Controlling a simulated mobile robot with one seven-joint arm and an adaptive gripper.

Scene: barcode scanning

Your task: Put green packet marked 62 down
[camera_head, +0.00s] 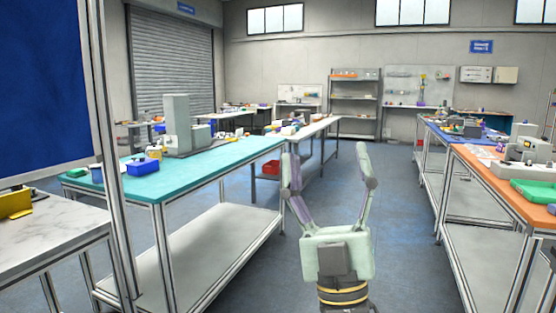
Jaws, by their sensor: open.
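My gripper (326,152) is open and empty, pointing away from me over the aisle floor, with its two fingers spread wide. A flat green item (535,193) lies at the near right end of the orange-topped bench (500,190), at the right edge of the view. No number is readable on it, so I cannot tell whether it is the packet marked 62. My gripper is well to the left of it and apart from it.
A teal-topped bench (190,172) with a blue bin (142,167) and a grey machine (180,122) stands left. A metal post (108,150) and a marble-topped table (50,225) are nearer left. A grey machine (528,150) stands on the orange bench. The aisle floor (400,240) is clear.

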